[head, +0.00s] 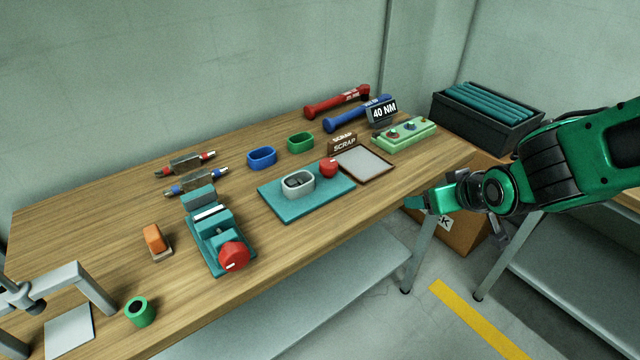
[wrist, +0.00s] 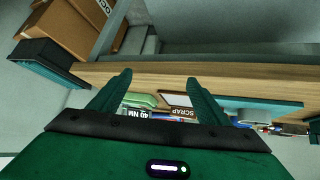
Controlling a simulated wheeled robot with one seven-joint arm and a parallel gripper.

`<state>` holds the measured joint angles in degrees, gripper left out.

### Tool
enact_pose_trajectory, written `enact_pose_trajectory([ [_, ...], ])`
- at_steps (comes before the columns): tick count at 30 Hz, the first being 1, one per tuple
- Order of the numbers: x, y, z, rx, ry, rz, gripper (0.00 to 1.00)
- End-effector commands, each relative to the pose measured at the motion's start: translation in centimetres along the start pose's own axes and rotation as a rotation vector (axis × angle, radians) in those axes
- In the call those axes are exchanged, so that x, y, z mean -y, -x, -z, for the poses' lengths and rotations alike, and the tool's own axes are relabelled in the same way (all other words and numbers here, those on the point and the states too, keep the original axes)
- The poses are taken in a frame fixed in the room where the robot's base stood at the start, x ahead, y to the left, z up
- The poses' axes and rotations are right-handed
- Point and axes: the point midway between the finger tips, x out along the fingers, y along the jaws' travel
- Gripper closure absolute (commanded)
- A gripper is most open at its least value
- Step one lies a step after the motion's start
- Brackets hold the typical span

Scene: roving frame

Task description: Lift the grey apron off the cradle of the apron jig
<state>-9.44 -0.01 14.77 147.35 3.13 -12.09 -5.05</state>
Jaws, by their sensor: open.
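The grey apron (head: 306,190) is a pale oval ring. It sits on the teal apron jig (head: 285,210), around a dark core that looks like the cradle. A red knob (head: 328,167) stands at the jig's right end. My gripper (head: 411,203) is off the table's front edge, to the right of the jig and well apart from it. In the wrist view my gripper (wrist: 160,78) is open, with nothing between its fingers.
A blue ring (head: 262,158) and a green ring (head: 300,142) stand behind the jig. The scrap tray (head: 366,163) and a green box with knobs (head: 404,136) are to its right. A teal vise-like fixture (head: 215,232) is to its left. Bare wood lies in front of it.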

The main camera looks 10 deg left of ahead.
Motion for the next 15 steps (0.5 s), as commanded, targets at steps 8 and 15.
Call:
enact_pose_trajectory([
  [8, 17.6, -1.7, 4.9, -0.310, 0.141, 0.296, 0.30],
  [15, 23.2, -0.7, 6.1, -0.422, 0.148, 0.396, 0.30],
])
